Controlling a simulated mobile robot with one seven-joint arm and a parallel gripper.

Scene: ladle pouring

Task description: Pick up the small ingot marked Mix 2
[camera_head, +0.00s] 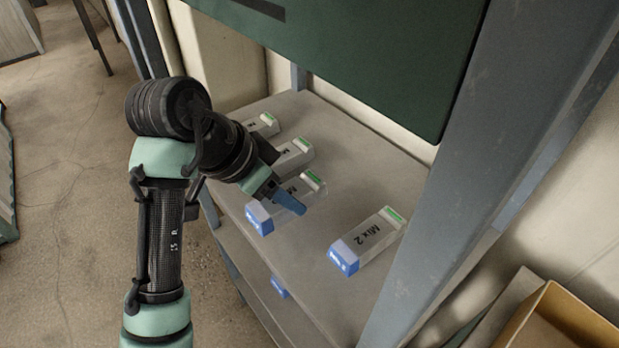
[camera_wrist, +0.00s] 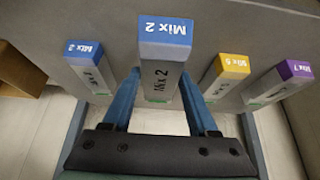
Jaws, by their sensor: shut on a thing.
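My gripper (camera_head: 286,196) is shut on a pale ingot with a blue end (camera_head: 260,217), which also shows in the wrist view (camera_wrist: 163,55) between the two blue fingers (camera_wrist: 160,78). In the wrist view its end and side read Mix 2. In the head view the fingers cover part of its label. I cannot tell whether it is clear of the shelf. A second blue-ended ingot marked Mix 2 (camera_head: 367,239) lies apart on the shelf, to the right in the head view and to the left in the wrist view (camera_wrist: 88,62).
Two more ingots, yellow-ended (camera_wrist: 228,75) and purple-ended (camera_wrist: 285,80), lie beside the held one on the grey shelf (camera_head: 330,150). A dark green panel (camera_head: 350,50) hangs above. A grey post (camera_head: 480,150) stands at the right. A small blue thing (camera_head: 279,287) sits lower down.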

